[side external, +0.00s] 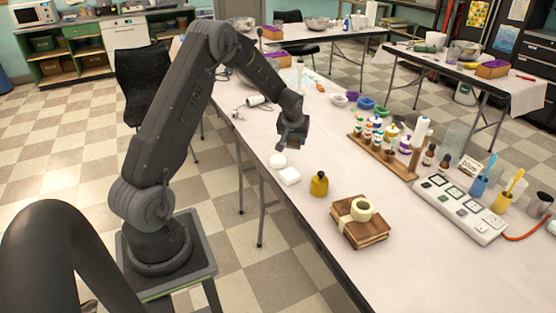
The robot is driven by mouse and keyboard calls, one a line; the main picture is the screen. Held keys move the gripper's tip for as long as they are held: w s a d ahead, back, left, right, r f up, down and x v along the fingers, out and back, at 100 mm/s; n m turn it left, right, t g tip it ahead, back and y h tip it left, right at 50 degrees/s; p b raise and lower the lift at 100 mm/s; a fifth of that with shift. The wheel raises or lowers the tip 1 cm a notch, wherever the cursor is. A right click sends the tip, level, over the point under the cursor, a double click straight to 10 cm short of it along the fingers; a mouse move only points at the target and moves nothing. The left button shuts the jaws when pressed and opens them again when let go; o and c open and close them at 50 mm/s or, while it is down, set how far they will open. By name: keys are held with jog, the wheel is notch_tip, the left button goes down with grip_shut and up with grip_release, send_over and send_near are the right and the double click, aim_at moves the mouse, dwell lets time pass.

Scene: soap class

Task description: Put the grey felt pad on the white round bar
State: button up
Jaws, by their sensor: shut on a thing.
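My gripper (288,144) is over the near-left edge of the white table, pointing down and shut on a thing. That thing is small and hard to make out against the dark fingers; I take it to be the grey felt pad, as no such pad shows elsewhere on the table. The white round bar (277,161) lies flat on the table just below and slightly left of my gripper, with a gap between them. A white square bar (289,176) lies close beside it, nearer the camera.
A yellow-brown bottle (319,185) stands right of the bars. A white cylinder (257,101) lies behind my gripper.

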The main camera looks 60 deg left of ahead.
jog(key=s+a+n+g, duration=0.1)
jog(key=s+a+n, duration=0.3)
jog(key=s+a, duration=0.8)
send_over(278, 156)
jog(key=d, duration=0.1)
jog(key=shift+y, duration=0.3)
jog(key=f, duration=0.6)
jog(key=shift+s+d+f, duration=0.1)
jog(key=shift+s, duration=0.25)
jog(key=shift+f, duration=2)
jog(key=o, duration=0.9)
jog(key=shift+f, duration=0.15)
